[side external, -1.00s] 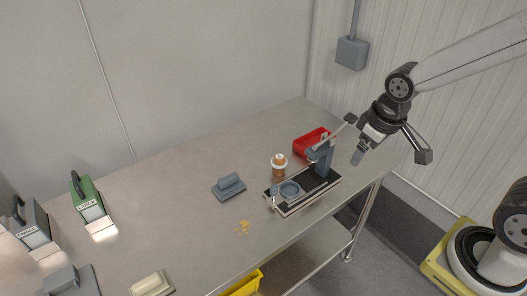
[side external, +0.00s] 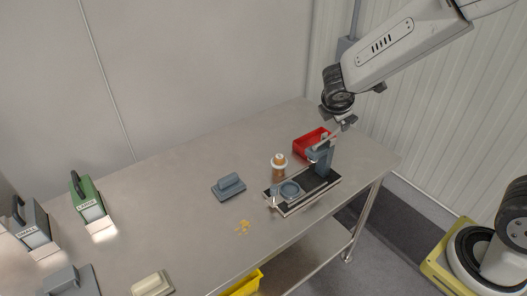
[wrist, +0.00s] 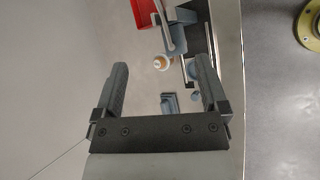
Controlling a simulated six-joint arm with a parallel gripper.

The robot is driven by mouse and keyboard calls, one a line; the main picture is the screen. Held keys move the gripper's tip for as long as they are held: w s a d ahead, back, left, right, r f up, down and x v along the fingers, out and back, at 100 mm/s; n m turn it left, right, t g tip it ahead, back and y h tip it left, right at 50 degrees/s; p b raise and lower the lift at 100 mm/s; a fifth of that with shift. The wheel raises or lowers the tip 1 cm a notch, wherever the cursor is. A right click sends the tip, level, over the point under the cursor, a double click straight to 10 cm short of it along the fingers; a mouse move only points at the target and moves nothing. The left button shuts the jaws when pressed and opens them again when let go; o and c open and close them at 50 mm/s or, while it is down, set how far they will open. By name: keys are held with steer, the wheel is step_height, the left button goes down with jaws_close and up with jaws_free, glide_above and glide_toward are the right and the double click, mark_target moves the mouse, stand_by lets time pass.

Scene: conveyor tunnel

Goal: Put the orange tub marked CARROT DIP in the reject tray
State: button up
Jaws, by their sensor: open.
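A small orange tub (side external: 279,172) with a white rim stands on the steel table, beside the short black conveyor; its lettering is too small to read. It also shows in the wrist view (wrist: 162,63), between and beyond my fingers. A red tray (side external: 306,146), which I take for the reject tray, sits behind the conveyor; the wrist view shows part of it (wrist: 144,12) at the top edge. My gripper (side external: 345,121) is above the table's far right part, near the red tray and well above the tub. In the wrist view its fingers (wrist: 161,64) are apart and empty.
The conveyor (side external: 302,196) carries a blue-grey round piece (side external: 289,190), with a blue-grey upright (side external: 321,160) at its far end. Green (side external: 88,200) and grey (side external: 34,226) cases stand far left.

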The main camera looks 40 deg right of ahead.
steer(key=w+a+n+t+h, duration=0.1)
steer(key=w+n+t+h, duration=0.15)
steer(key=w+n, duration=0.45)
steer(key=n+t+y, duration=0.1)
steer(key=n+t, duration=0.3)
steer(key=n, duration=0.2)
glide_above(279, 167)
step_height(279, 167, down, 17)
steer(key=shift+s, duration=0.3)
steer(key=shift+f, duration=0.15)
steer(key=shift+f, duration=1.65)
steer(key=shift+f, duration=0.2)
